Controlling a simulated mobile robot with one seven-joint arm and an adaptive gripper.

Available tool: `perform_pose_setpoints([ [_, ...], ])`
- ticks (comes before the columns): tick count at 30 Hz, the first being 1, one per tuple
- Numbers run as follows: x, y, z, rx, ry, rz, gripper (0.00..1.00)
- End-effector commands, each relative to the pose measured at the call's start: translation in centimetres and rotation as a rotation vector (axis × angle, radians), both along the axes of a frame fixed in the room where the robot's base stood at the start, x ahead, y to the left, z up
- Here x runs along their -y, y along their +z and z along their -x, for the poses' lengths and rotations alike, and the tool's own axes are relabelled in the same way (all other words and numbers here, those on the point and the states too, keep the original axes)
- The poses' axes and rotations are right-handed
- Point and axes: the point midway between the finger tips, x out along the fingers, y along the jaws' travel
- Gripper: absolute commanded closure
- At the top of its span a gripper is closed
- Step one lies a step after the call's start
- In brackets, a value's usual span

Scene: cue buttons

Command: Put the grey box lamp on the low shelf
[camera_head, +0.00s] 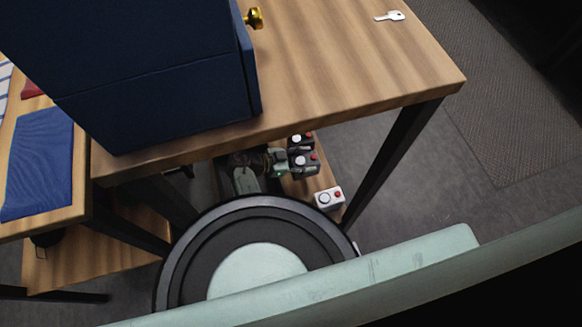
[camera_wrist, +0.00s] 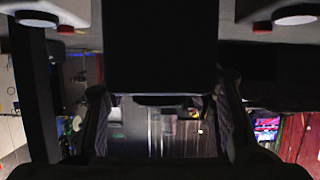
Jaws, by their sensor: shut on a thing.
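The dark grey box lamp (camera_head: 306,170), with a white disc and a red button on top, is under the wooden table in the head view. My gripper (camera_head: 283,160) is shut on it from the left. In the wrist view a dark block (camera_wrist: 160,45), which looks like the held box, fills the upper middle between my fingers (camera_wrist: 160,100). The low shelf (camera_head: 297,187) is a wooden board under the table, partly hidden by my body. I cannot tell whether the held box touches it.
A black box (camera_head: 300,138) with a white disc and red button is just behind the held one. A pale box (camera_head: 328,198) is in front. A dark table leg (camera_head: 392,155) stands right.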

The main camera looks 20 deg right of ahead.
Motion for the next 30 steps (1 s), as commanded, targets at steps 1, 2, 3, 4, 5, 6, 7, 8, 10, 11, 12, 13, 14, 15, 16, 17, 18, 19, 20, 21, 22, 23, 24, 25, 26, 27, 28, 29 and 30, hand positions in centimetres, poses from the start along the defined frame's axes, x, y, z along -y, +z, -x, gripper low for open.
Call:
perform_pose_setpoints([
  [1,0.0,-0.8,-0.1,0.000,0.001,0.002,1.00],
  [2,0.0,-1.3,-0.1,0.000,0.002,0.002,1.00],
  [3,0.0,-1.7,-0.1,0.001,0.002,0.001,1.00],
  [4,0.0,-2.0,-0.2,0.002,0.001,0.002,1.00],
  [5,0.0,-2.2,-0.2,0.002,0.001,0.002,1.00],
  [6,0.0,-2.4,-0.2,0.003,0.001,0.002,1.00],
  [7,0.0,-2.7,-0.2,0.003,0.001,0.002,1.00],
  [8,0.0,-3.0,-0.2,0.002,0.001,0.002,1.00],
  [10,0.0,-4.0,-0.1,0.001,0.002,0.001,1.00],
  [11,0.0,-4.5,-0.1,0.001,0.002,0.001,1.00],
  [12,0.0,-5.1,-0.2,0.002,0.001,0.002,1.00],
  [13,0.0,-5.5,-0.2,0.001,0.002,0.002,1.00],
  [14,0.0,-5.9,-0.2,0.001,0.002,0.002,1.00],
  [15,0.0,-6.2,-0.2,0.002,0.001,0.002,1.00],
  [16,0.0,-6.4,-0.2,0.003,0.002,0.002,1.00],
  [17,0.0,-6.5,-0.2,0.003,0.002,0.002,1.00],
  [18,0.0,-6.6,-0.2,0.003,0.002,0.002,1.00],
  [19,0.0,-6.6,-0.2,0.004,0.002,0.002,1.00],
  [20,0.0,-6.6,-0.2,0.004,0.002,0.002,1.00],
  [21,0.0,-6.5,-0.2,0.004,0.002,0.001,1.00],
  [22,0.0,-6.5,-0.2,0.004,0.002,0.001,1.00],
  [23,0.0,-6.5,-0.2,0.004,0.002,0.001,1.00],
  [24,0.0,-6.5,-0.1,0.004,0.002,0.001,1.00],
  [25,0.0,-6.6,-0.1,0.004,0.002,0.001,1.00],
  [26,0.0,-6.6,-0.1,0.004,0.002,0.001,1.00],
  [27,0.0,-6.8,-0.1,0.004,0.002,0.001,1.00],
  [28,0.0,-6.7,-0.1,0.002,0.001,0.000,0.48],
  [29,0.0,-6.7,-0.1,0.002,0.001,0.000,0.46],
  [30,0.0,-6.7,0.0,0.002,0.001,0.000,0.44],
])
